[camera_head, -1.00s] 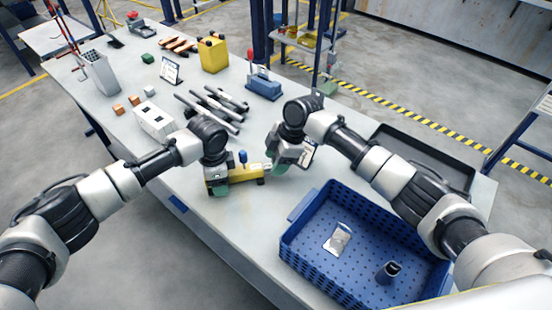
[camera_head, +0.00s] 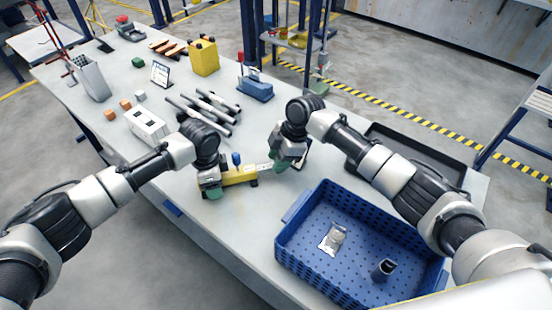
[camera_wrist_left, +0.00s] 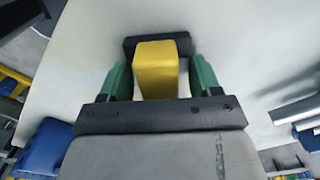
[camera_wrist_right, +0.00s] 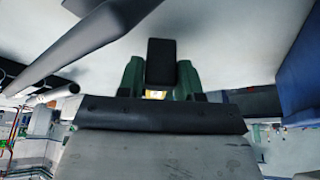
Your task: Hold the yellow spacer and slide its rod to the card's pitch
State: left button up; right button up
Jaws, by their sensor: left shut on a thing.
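The yellow spacer (camera_head: 241,173) lies on the table, with a blue knob (camera_head: 236,158) on top and a pale, marked rod (camera_head: 262,167) reaching out to the right. My left gripper (camera_head: 212,186) is shut on the spacer's left end; the yellow body (camera_wrist_left: 156,68) is between green fingers in the left wrist view. My right gripper (camera_head: 283,160) is at the rod's far end. In the right wrist view its green fingers close on a dark end block (camera_wrist_right: 161,62).
A blue crate (camera_head: 290,235) with a foil pouch (camera_head: 333,238) and dark cup (camera_head: 384,270) stands at front right. A black tray (camera_head: 425,150) lies behind the right arm. Dark rods (camera_head: 205,108), a white block (camera_head: 146,124) and a yellow can (camera_head: 204,57) are farther back.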

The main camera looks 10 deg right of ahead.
pick_arm(q)
jog(key=shift+a, duration=0.1)
pick_arm(e)
jog(key=o, duration=0.3)
jog(key=shift+o, duration=0.2)
jog(key=shift+r, duration=0.1)
jog(key=v, duration=1.1)
jog(key=shift+r, duration=0.4)
jog(key=shift+d, duration=0.1)
pick_arm(q)
jog(key=o, duration=1.2)
